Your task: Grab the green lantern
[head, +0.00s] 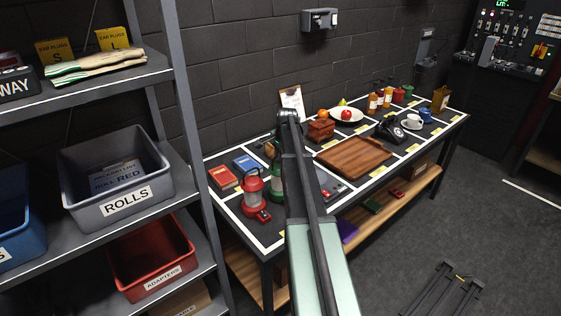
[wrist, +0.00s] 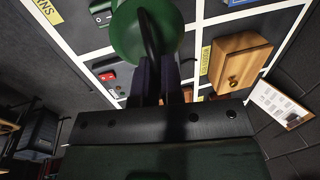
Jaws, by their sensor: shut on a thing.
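The green lantern (head: 277,182) is on the left part of the table, just right of a red lantern (head: 254,194), and my arm hides its right side. In the wrist view the green lantern (wrist: 124,38) fills the top middle, with its dark curved handle towards me. My gripper (wrist: 160,68) is shut on the lantern at this handle, its two dark fingers side by side. In the head view my arm covers the fingers. Whether the lantern's base touches the table cannot be told.
A red book (head: 222,179) and a blue book (head: 245,164) lie left of the lanterns. A wooden box (head: 320,130), a wooden tray (head: 352,158) and a black telephone (head: 390,128) stand further right. A shelf rack with bins (head: 118,178) is close on the left.

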